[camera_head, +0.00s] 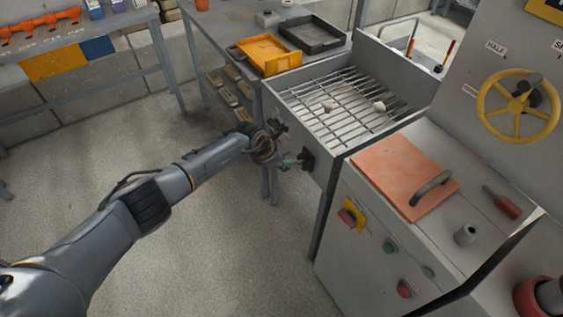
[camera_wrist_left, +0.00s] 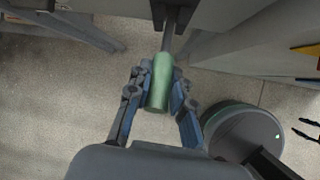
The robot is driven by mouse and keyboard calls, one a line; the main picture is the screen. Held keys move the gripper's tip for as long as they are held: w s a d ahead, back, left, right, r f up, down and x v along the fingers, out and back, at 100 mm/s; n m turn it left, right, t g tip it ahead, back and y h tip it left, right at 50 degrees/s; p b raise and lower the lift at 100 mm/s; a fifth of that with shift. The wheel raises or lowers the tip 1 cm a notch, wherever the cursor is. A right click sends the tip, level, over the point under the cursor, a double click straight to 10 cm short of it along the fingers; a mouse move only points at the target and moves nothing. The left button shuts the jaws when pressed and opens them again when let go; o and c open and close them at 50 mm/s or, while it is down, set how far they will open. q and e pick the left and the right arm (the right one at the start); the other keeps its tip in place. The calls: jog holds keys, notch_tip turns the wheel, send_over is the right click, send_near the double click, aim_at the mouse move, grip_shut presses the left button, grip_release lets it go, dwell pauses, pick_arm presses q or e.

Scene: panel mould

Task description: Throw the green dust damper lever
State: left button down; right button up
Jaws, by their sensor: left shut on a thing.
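The green lever handle (camera_wrist_left: 160,82) shows in the left wrist view, on a dark rod that runs up to a dark mount (camera_wrist_left: 172,18) on the grey box. My left gripper (camera_wrist_left: 159,100) has its blue-padded fingers on both sides of the green handle and is shut on it. In the head view my left gripper (camera_head: 284,147) is at the side of the grated box, by the dark mount (camera_head: 307,160). There only a little green (camera_head: 289,161) shows, and the gripper hides the rest.
The grated box (camera_head: 345,99) holds small pale lumps. A cabinet to the right has an orange lid (camera_head: 407,174), buttons and a yellow handwheel (camera_head: 518,106). A table behind bears a yellow tray (camera_head: 268,54) and a black tray (camera_head: 312,35). The floor (camera_head: 235,235) is clear.

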pick_arm(q)
jog(key=c, duration=1.2)
grip_release()
jog(key=shift+d+r, duration=0.15)
jog(key=shift+d, duration=0.05)
jog(key=shift+o, duration=0.2)
jog(key=shift+a, duration=0.1)
jog(key=v, duration=1.2)
